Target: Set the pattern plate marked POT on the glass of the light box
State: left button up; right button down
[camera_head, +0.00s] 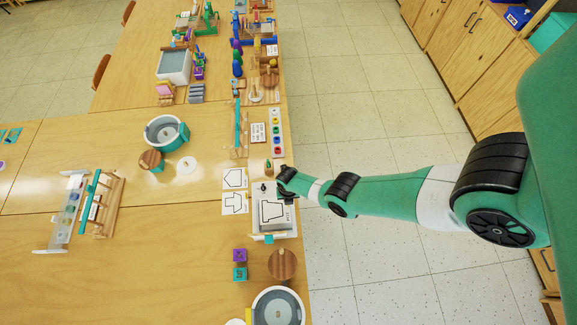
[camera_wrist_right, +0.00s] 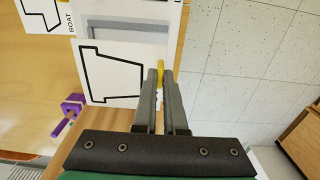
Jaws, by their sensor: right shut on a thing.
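The POT pattern plate (camera_head: 271,211), white with a black pot outline, lies over the glass of the light box (camera_head: 285,231). In the right wrist view the plate (camera_wrist_right: 112,72) extends left from my right gripper (camera_wrist_right: 161,76). The gripper's fingers are closed at the plate's edge, with a yellow piece between the tips. My right gripper (camera_head: 284,187) also shows at the box's far right corner. I cannot tell whether the plate touches the glass. My left gripper is not in view.
Two other pattern plates lie left of the light box: an upper one (camera_head: 235,178) and a lower one (camera_head: 234,203). A purple block (camera_head: 240,255) and a teal block (camera_head: 240,273) stand nearby, with a round grey-white vessel (camera_head: 278,308) beyond. The table left of them is clear.

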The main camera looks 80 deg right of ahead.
jog(key=shift+f+b, duration=1.05)
jog(key=shift+f, duration=0.35)
jog(key=shift+f, duration=0.25)
jog(key=shift+f+b, duration=0.45)
jog(key=shift+b, duration=0.25)
jog(key=shift+f, duration=0.1)
jog(key=shift+f+b, duration=0.7)
jog(key=shift+b, duration=0.1)
jog(key=shift+f+b, duration=0.6)
dwell(0.6)
jog(key=c, duration=0.9)
grip_release()
jog(key=shift+r, duration=0.15)
